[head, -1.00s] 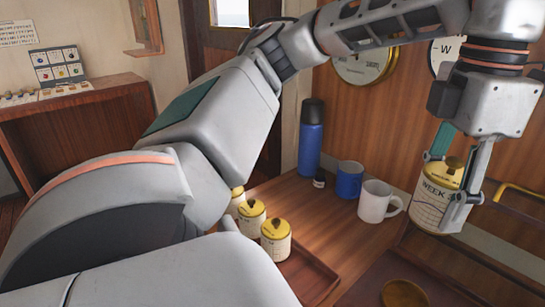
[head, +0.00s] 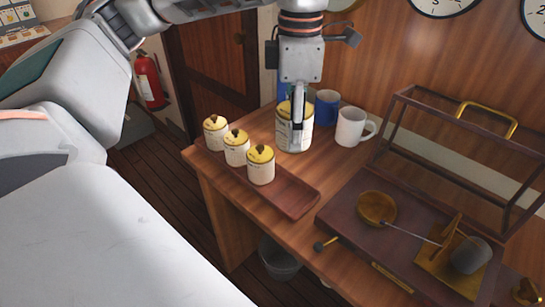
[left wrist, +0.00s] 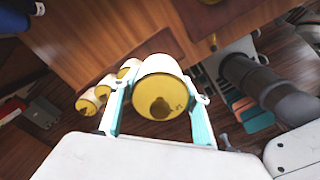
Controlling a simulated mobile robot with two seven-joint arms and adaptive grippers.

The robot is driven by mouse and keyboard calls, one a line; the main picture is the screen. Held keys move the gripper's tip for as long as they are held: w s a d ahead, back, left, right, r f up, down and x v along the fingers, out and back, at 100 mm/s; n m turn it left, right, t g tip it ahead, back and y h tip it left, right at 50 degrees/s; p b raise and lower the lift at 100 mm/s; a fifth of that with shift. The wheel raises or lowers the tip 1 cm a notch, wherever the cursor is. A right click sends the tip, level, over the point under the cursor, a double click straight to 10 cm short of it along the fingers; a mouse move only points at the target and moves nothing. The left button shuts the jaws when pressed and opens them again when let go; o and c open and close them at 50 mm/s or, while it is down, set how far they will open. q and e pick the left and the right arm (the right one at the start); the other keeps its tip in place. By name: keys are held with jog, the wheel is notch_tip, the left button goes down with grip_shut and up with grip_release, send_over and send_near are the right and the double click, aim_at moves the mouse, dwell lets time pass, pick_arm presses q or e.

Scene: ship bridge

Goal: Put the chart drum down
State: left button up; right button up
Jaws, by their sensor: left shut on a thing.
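The chart drum (head: 283,133) is a white cylinder with a yellow lid and dark knob. My left gripper (head: 297,122) points down and is shut on it, and the drum is upright. It is behind the brown tray (head: 296,194) and left of the white mug (head: 350,128); I cannot tell whether its base touches the wooden desk (head: 270,239). In the left wrist view, its lid (left wrist: 160,88) sits between the two fingers. Three similar drums (head: 261,167) stand in a row at the tray's left part. My right gripper is not in view.
A blue mug (head: 326,106) and a mostly hidden blue flask (head: 283,92) stand behind the held drum. An instrument on a dark base (head: 345,207) with an open framed cover (head: 389,133) fills the right side. The tray's right part is empty. A bucket (head: 279,262) is below.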

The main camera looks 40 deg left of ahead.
pick_arm(q)
notch_tip(320, 180, down, 16)
jog(key=shift+f+b, duration=0.15)
jog(key=shift+b, duration=0.6)
jog(key=shift+f, duration=0.1)
jog(key=shift+f, duration=0.15)
jog(key=o, duration=1.2)
jog(key=shift+o, duration=0.2)
notch_tip(320, 180, up, 12)
jog(key=shift+r+p, duration=0.25)
jog(key=shift+p, duration=0.35)
